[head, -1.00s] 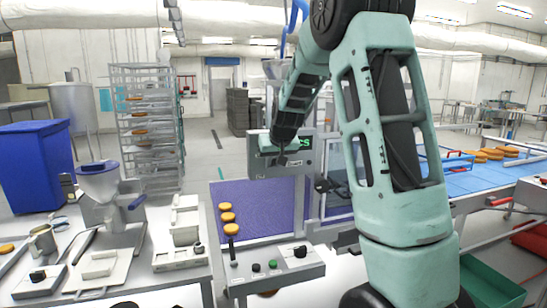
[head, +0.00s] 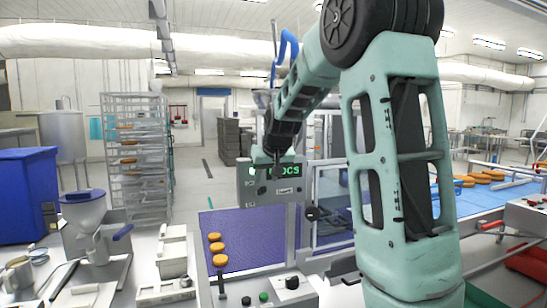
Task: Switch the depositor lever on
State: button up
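My arm reaches in from the right of the head view, and my gripper (head: 277,170) is a small dark shape in front of a grey display box (head: 262,193) with green lettering. Its fingers are too small and dark to tell if they are open. A black upright lever (head: 221,286) stands on the front control panel (head: 258,284), below and left of my gripper and apart from it. I cannot tell which of these is the depositor lever.
Several orange rounds (head: 215,247) lie on the purple belt (head: 240,226) behind the panel. A clear guard (head: 334,205) stands right of the display box. A tray rack (head: 137,160) and a blue bin (head: 25,195) stand at the left. A blue conveyor (head: 470,198) runs at the right.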

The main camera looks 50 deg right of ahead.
jog(key=b+v, duration=0.2)
jog(key=v, duration=0.9)
jog(key=w+a+f+n+y, duration=0.15)
jog(key=a+f, duration=0.25)
jog(key=a, duration=0.4)
jog(key=w+a+f+n+y, duration=0.1)
jog(key=w+a+f+n, duration=0.2)
jog(key=a, duration=0.5)
jog(key=s+a+f+n+g+y, duration=0.1)
jog(key=s+a+f+n+g, duration=0.15)
jog(key=a+f, duration=0.4)
jog(key=s+a+f+n+g+y, duration=0.1)
jog(key=s+a+f, duration=0.25)
jog(key=a, duration=0.55)
jog(key=s+a+f+n+g, duration=0.1)
jog(key=s+a+f+n, duration=0.1)
jog(key=s, duration=0.4)
jog(key=s+a+f+n+g+b, duration=0.1)
jog(key=s+a+f+n, duration=0.1)
jog(key=s+a+f, duration=0.3)
jog(key=s+a+f+n+g, duration=0.1)
jog(key=s+a+f, duration=0.3)
jog(key=s, duration=0.4)
jog(key=shift+s+a+n, duration=0.35)
jog(key=shift+a+n, duration=0.1)
jog(key=shift+n, duration=0.15)
